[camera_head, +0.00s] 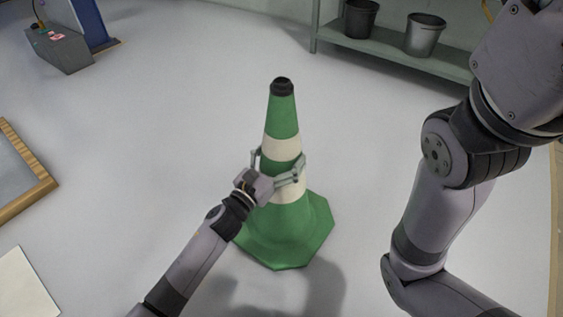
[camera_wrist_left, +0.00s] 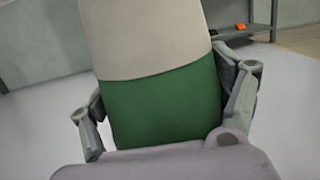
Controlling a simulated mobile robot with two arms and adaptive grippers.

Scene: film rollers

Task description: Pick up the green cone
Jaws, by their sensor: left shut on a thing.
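The green cone (camera_head: 284,122) has white bands and a black tip, and it is upright in the middle of the head view. Its green base flares out below, with a shadow on the floor in front of it. My left gripper (camera_head: 279,168) is shut around the cone's middle, with a finger on each side. In the left wrist view the cone's green part (camera_wrist_left: 163,108) fills the space between the fingers of the left gripper (camera_wrist_left: 165,105), under a white band. My right arm shows at the right of the head view, but its gripper is out of the picture.
A shelf (camera_head: 385,52) with a black bucket (camera_head: 360,20) and a grey bucket (camera_head: 424,36) stands at the back right. A grey box (camera_head: 63,50) is at the top left. A wooden-edged thing (camera_head: 30,165) is at the left. The floor around the cone is clear.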

